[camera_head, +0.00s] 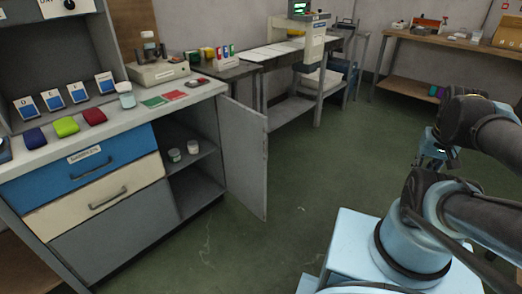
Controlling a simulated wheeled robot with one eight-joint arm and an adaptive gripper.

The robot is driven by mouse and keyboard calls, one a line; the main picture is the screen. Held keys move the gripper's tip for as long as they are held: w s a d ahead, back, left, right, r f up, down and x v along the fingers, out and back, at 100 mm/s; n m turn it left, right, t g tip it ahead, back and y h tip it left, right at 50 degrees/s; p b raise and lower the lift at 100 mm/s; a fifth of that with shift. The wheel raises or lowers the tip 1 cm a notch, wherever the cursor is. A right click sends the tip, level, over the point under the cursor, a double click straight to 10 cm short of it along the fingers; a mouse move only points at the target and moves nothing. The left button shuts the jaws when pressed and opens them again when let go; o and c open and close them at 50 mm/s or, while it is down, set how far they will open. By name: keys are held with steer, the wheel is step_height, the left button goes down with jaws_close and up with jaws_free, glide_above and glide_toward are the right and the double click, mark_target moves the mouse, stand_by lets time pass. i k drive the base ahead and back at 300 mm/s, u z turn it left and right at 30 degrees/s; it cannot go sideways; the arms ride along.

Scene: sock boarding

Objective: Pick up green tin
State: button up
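A lime-green tin (66,127), flat with rounded edges, lies on the counter at the left. It sits between a dark blue tin (35,137) and a dark red tin (95,116). My gripper (432,161) is at the right, over the floor and far from the green tin. It points downward and is partly hidden behind my arm. Its fingers are too small and dark to tell whether they are open, and no held object shows.
The counter (126,118) has blue and white drawers and an open cabinet door (243,158) jutting into the room. Small numbered stands (53,100) line up behind the tins. A white jar (126,96) and flat cards lie to the right. Green floor is clear between.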

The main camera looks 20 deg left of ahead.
mark_target(174, 154)
steer(key=z, duration=0.25)
steer(key=i, duration=2.65)
steer(key=u, duration=3.6)
